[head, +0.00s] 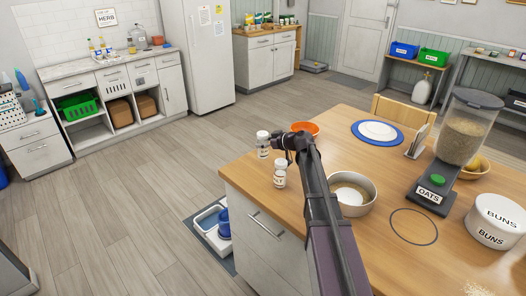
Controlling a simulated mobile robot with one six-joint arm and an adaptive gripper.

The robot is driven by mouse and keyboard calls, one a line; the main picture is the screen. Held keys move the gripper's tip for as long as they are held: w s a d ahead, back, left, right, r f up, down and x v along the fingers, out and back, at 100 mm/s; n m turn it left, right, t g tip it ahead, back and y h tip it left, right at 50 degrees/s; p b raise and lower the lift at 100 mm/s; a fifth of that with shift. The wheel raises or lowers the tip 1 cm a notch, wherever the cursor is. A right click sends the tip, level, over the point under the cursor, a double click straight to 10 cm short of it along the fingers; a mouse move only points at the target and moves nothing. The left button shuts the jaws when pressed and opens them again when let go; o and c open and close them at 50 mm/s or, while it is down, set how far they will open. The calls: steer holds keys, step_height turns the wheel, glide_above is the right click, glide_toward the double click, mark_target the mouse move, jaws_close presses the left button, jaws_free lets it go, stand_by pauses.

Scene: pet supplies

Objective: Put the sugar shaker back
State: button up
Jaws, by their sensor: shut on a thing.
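Two small white shakers with grey lids and dark labels are at the near-left part of the wooden table (335,135). My gripper (274,141) points left and is shut on the farther shaker (263,147), which is upright at the table's left edge. I cannot tell whether its base touches the table. The nearer shaker (280,175) stands upright on the table just below my gripper. The labels are too small to read, so I cannot tell which one is the sugar shaker. My gripper's fingers are partly hidden by my wrist.
A bowl (366,207), an orange dish (305,128), a blue-rimmed plate (359,134), an oats dispenser (454,150) and a buns tin (495,222) stand on the table. A dark ring (414,241) marks a bare spot. Open floor (140,215) lies left.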

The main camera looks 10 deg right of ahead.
mark_target(264, 149)
steer(key=shift+f+b, duration=1.45)
steer(key=shift+f, duration=0.25)
steer(key=shift+f, duration=0.1)
steer(key=o, duration=1.2)
steer(key=shift+o, duration=0.2)
steer(key=shift+s+r, duration=0.1)
steer(key=shift+r, duration=0.15)
steer(key=p+v, duration=0.4)
steer(key=v, duration=0.7)
steer(key=shift+s+d+p, duration=0.25)
steer(key=shift+d+p, duration=0.05)
steer(key=shift+r, duration=0.1)
